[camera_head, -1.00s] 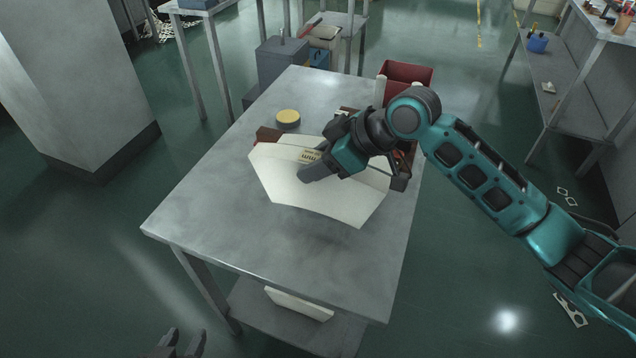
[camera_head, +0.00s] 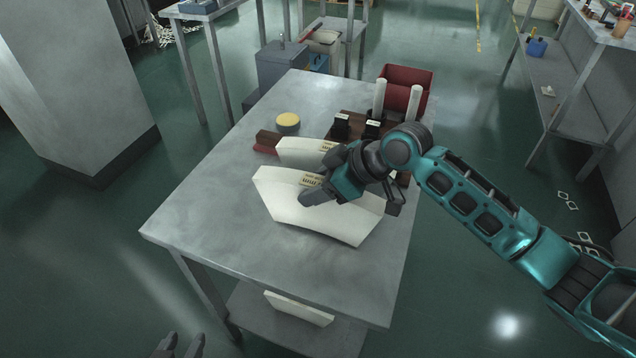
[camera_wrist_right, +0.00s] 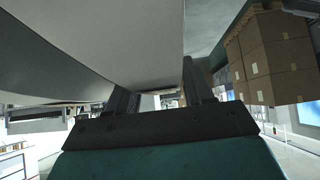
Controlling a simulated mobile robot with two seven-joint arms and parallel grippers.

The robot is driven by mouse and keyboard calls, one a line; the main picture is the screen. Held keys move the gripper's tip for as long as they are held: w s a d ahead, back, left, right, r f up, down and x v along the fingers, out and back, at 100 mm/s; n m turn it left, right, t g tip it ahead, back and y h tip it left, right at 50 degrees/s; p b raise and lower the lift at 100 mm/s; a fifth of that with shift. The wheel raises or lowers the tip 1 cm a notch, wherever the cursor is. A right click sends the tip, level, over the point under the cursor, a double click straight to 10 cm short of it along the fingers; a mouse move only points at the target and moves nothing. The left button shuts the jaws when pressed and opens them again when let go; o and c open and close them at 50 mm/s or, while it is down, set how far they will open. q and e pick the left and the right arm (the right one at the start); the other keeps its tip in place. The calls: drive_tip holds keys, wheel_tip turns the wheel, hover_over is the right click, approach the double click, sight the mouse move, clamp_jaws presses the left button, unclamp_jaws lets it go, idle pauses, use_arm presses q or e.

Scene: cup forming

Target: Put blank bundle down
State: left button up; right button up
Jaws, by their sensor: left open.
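The blank bundle (camera_head: 290,213), a white curved fan-shaped stack with a printed label, is over the near middle of the table (camera_head: 205,210). My right gripper (camera_head: 314,193) is shut on its upper edge in the head view. Whether its lower edge touches the table I cannot tell. In the right wrist view the bundle (camera_wrist_right: 110,35) fills the upper left and runs between the fingers. A second white blank stack (camera_head: 297,150) stands just behind it, partly hidden. My left gripper (camera_head: 180,345) is open and empty at the bottom left, off the table.
A yellow-topped round tin (camera_head: 288,121) and a dark red block (camera_head: 266,140) lie behind to the left. A red bin (camera_head: 407,88), white posts (camera_head: 380,96) and black holders (camera_head: 342,125) stand at the back right. The table's left and front are clear.

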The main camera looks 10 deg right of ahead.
drive_tip(key=o, duration=0.3)
drive_tip(key=shift+o, duration=0.2)
